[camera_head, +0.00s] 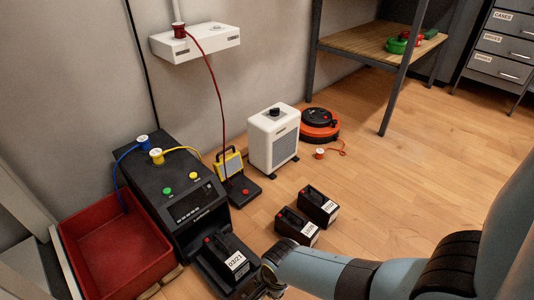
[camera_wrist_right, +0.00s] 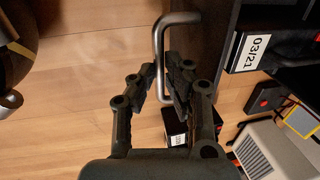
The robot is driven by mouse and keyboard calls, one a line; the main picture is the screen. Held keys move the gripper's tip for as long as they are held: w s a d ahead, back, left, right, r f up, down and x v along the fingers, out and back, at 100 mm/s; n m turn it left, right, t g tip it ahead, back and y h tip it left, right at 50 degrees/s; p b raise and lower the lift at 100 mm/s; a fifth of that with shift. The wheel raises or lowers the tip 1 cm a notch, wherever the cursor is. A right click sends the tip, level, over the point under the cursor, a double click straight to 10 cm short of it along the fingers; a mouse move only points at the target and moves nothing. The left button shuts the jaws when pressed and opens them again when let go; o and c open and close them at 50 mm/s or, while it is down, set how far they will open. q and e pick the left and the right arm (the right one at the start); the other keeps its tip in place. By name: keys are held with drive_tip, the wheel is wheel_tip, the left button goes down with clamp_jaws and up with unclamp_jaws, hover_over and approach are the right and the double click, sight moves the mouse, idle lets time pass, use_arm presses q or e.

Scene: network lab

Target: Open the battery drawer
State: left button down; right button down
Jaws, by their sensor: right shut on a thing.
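The black power unit (camera_head: 170,190) stands by the wall with blue and yellow cables on top. Its battery drawer (camera_head: 203,272) is out at the lower front, with a black battery (camera_head: 226,256) labelled 03/21 in it. The battery also shows at the upper right of the right wrist view (camera_wrist_right: 257,48). My right gripper (camera_head: 270,277) is at the drawer's front. In the right wrist view its fingers (camera_wrist_right: 166,88) are shut on the bent metal drawer handle (camera_wrist_right: 158,45). The head view hides most of the handle. My left gripper is not in view.
A red bin (camera_head: 108,252) stands left of the unit. Two black batteries (camera_head: 318,206) (camera_head: 296,227) lie on the floor to the right. A white heater (camera_head: 273,140), a yellow lamp (camera_head: 230,163) and an orange reel (camera_head: 320,124) stand behind. The wooden floor at right is mostly clear.

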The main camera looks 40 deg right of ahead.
drive_tip(key=shift+s, duration=0.1)
drive_tip(key=c, duration=1.4)
unclamp_jaws()
drive_tip(key=r, duration=0.4)
drive_tip(key=s+r, duration=0.1)
drive_tip(key=r, duration=0.3)
drive_tip(key=s+r, duration=0.1)
drive_tip(key=r, duration=0.2)
drive_tip(key=shift+r, duration=0.4)
